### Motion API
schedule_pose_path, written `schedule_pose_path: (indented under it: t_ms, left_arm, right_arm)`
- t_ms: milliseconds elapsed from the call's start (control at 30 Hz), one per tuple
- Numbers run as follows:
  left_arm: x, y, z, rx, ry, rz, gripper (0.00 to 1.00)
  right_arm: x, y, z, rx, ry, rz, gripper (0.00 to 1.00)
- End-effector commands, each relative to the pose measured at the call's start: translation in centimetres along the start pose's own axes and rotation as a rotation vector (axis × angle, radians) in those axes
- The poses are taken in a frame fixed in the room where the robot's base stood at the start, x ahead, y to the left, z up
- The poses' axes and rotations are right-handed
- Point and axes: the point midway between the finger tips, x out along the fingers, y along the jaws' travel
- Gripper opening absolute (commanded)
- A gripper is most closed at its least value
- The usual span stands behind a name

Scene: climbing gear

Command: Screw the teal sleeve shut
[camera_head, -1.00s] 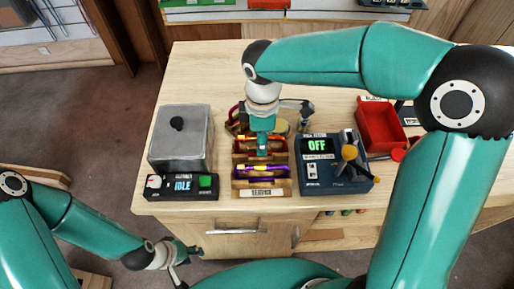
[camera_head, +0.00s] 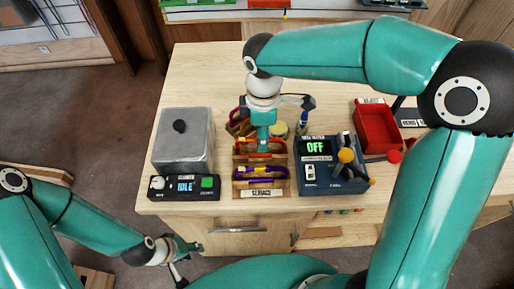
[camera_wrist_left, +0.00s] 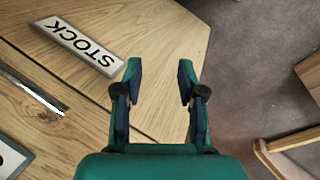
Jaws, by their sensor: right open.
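A wooden rack (camera_head: 237,185) with coloured carabiners stands near the table's front in the head view. An orange-red carabiner (camera_head: 272,147) lies in its back slot and a purple one (camera_head: 262,172) in its front slot. I cannot make out the teal sleeve in the head view. My right gripper (camera_head: 263,137) is over the rack's back part, open, pointing down; its fingertips are hard to see. My left gripper (camera_head: 190,256) is low, off the table's front edge. In the left wrist view it is open and empty (camera_wrist_left: 159,75).
A grey lidded box (camera_head: 184,145) and a control unit reading IDLE (camera_head: 184,187) stand left of the rack. A dark device reading OFF (camera_head: 320,175) stands to the right. A red bin (camera_head: 377,128) is further right. The table's back left is clear.

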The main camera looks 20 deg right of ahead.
Motion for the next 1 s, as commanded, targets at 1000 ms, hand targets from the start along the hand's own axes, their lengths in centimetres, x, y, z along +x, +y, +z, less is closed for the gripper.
schedule_pose_path:
  t_ms: [1000]
  left_arm:
    - [-0.7, 0.2, 0.0, 0.000, 0.000, 0.000, 0.40]
  right_arm:
    - [0.1, 1.6, 0.0, 0.000, 0.000, 0.000, 0.46]
